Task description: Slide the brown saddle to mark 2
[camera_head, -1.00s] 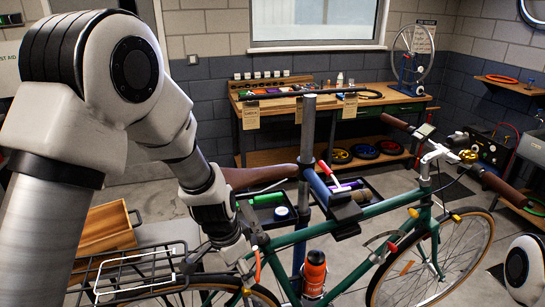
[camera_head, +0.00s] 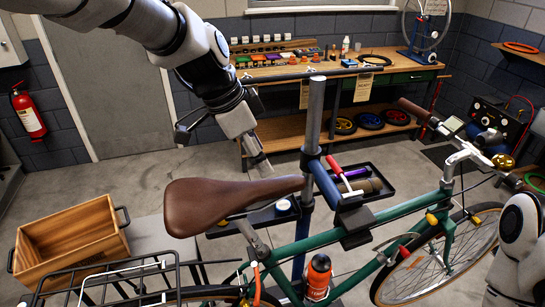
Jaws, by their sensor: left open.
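The brown saddle (camera_head: 215,203) sits on its seat post (camera_head: 257,245) on the green bike, its nose pointing right toward the repair stand's clamp. Most of its top is uncovered. My left gripper (camera_head: 258,160) is open and empty, above and behind the saddle in the picture, apart from it. Its fingers point down. I cannot make out any numbered mark on the seat post. My right arm shows only as a white link at the right edge; its gripper is out of view.
The repair stand's upright post (camera_head: 313,110) rises just right of the saddle nose. A tool tray (camera_head: 375,193) is on the stand. A wooden crate (camera_head: 70,240) stands at the left beside the rear rack (camera_head: 110,275). A workbench (camera_head: 285,73) stands along the back wall.

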